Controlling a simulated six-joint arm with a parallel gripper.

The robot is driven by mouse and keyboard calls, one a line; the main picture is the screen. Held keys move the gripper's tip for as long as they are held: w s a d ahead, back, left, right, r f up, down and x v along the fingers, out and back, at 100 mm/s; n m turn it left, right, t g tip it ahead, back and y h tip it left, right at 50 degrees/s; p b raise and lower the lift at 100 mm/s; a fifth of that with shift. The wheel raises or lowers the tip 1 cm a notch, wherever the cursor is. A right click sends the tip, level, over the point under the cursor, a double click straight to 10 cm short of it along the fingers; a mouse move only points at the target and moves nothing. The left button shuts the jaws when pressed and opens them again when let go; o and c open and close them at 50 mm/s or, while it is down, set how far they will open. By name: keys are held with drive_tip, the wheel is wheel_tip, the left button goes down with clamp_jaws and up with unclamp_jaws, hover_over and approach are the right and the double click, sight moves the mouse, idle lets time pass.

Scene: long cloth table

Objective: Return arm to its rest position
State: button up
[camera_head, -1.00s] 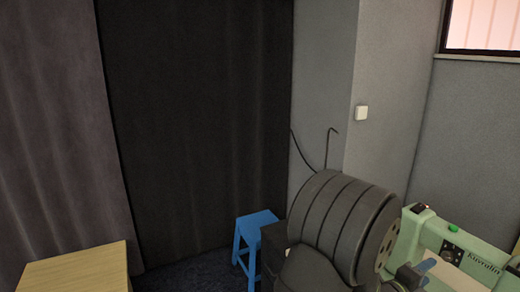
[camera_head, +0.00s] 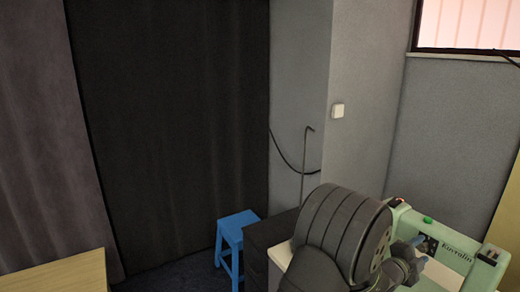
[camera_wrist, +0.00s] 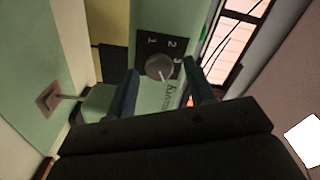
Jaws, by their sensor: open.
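My gripper (camera_wrist: 162,85) shows in the wrist view as two blue fingers standing apart on a dark body, open with nothing between them. Beyond the fingers is the pale green sewing machine (camera_wrist: 110,70), with a round grey knob (camera_wrist: 160,67) on a black plate marked with numbers. I cannot tell whether a finger touches the machine. In the head view my gripper (camera_head: 418,245) shows only as small blue parts in front of the machine (camera_head: 462,258), at the lower right. My dark arm hides part of the machine.
A blue stool (camera_head: 236,228) stands on the dark floor, left of a black box (camera_head: 268,236). A wooden top (camera_head: 60,276) is at the lower left. Dark curtains (camera_head: 165,120) and grey walls (camera_head: 370,110) close off the back. A cable (camera_head: 290,165) hangs behind the arm.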

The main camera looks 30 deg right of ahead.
drive_tip(key=n, duration=0.6)
drive_tip(key=shift+r, duration=0.1)
drive_tip(key=n, duration=0.5)
drive_tip(key=shift+w+n, duration=0.1)
drive_tip(key=shift+n, duration=0.3)
idle(0.3)
drive_tip(key=m, duration=0.4)
drive_tip(key=shift+m, duration=0.3)
drive_tip(key=m, duration=0.3)
drive_tip(key=shift+m, duration=1.2)
